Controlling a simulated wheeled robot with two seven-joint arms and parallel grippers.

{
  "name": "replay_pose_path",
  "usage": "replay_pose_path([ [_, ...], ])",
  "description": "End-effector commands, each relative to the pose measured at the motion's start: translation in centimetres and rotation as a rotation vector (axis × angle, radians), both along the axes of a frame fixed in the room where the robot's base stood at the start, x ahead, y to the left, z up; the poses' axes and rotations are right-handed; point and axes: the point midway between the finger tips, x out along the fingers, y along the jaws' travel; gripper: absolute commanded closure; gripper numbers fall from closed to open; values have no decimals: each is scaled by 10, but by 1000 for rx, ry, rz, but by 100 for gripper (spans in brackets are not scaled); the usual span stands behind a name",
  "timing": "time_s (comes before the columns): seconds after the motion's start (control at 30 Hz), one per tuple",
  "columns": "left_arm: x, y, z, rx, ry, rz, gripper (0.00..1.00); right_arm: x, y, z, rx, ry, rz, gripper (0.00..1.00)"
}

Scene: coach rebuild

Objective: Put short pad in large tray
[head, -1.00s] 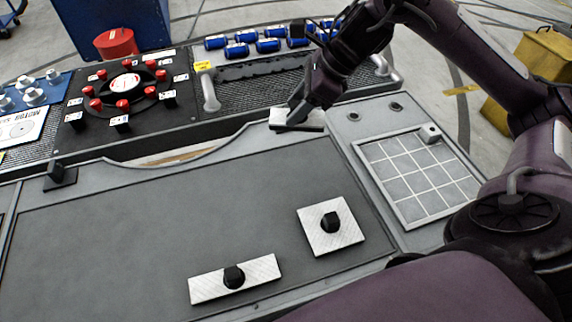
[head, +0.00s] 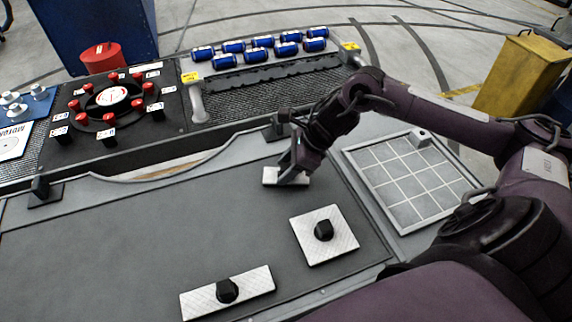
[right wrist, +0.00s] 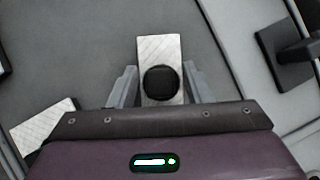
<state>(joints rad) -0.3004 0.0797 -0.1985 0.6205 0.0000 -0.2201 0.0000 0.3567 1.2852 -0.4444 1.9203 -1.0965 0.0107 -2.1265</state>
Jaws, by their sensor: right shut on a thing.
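The short pad (head: 271,176), a small whitish textured plate with a black round knob, is at my right gripper (head: 290,170) in the head view. In the right wrist view the pad (right wrist: 160,48) lies between the two fingers, which are shut on its knob. The pad is over the back of the wide dark grey tray (head: 130,245), near its rear edge. I cannot tell whether it touches the surface. The arm hides part of the pad in the head view. My left gripper is not in view.
A square pad (head: 342,245) and a longer pad (head: 255,283), both with black knobs, lie on the grey tray's front right. A smaller gridded tray (head: 400,190) is at right. A black bracket (head: 277,128) stands behind the gripper. The tray's left and middle are clear.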

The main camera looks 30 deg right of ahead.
Motion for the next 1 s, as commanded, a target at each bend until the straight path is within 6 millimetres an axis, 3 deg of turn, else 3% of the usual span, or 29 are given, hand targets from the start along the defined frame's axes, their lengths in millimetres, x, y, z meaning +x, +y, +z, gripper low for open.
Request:
replay_pose_path([
  [0.33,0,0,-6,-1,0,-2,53,1,0,-4,0,-2,1,78],
  [0.37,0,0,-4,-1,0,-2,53,0,0,-2,0,-2,0,52],
  [0.5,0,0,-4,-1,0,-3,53,0,0,-2,0,-2,0,34],
  [0.77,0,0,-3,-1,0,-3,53,0,0,-1,0,-2,0,34],
  [1.0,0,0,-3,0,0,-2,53,-4,-9,13,-5,-5,-1,34],
])
